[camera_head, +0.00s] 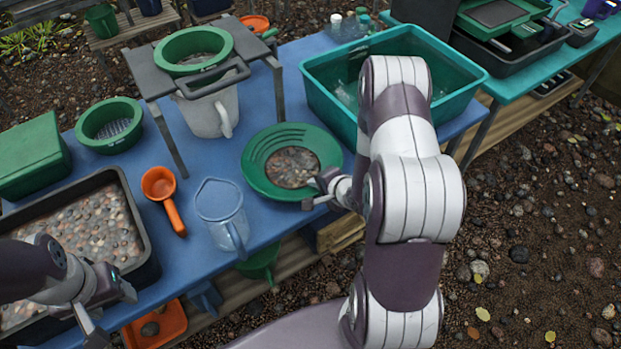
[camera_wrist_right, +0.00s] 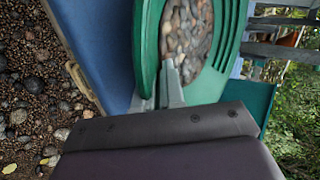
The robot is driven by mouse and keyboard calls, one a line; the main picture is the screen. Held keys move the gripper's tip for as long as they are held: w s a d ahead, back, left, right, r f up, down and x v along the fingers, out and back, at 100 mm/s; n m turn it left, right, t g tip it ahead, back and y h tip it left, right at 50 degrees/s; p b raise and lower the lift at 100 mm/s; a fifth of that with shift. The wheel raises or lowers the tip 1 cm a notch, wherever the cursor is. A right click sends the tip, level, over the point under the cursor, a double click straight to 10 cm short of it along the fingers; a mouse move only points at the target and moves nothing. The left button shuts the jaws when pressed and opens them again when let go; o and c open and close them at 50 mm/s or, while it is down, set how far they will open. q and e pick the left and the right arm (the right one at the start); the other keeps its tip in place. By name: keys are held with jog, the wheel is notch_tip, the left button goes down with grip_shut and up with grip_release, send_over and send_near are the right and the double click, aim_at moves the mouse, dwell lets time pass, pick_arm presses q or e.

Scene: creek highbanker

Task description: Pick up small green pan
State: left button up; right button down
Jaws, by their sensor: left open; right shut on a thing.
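The small green pan (camera_head: 264,148) is a round green gold pan with ridges along its far side and brown pebbles in it. It sits over the blue table in the head view. In the right wrist view the fingers (camera_wrist_right: 168,90) pinch the rim of the green pan (camera_wrist_right: 228,55). Whether the pan touches the table is hard to tell. My left gripper (camera_head: 112,312) is open and empty near the front of the black tub of gravel.
A clear jug (camera_head: 222,210) and an orange scoop (camera_head: 165,198) stand left of the pan. A teal bin (camera_head: 330,95) is behind it. The black tub (camera_head: 147,255) holds gravel. A stand (camera_head: 155,75) carries a green sieve (camera_head: 192,42) over a pitcher (camera_head: 215,112).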

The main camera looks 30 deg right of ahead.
notch_tip(320, 180, up, 28)
jog(key=p, duration=1)
jog(key=shift+f, duration=0.15)
jog(key=shift+w, duration=0.1)
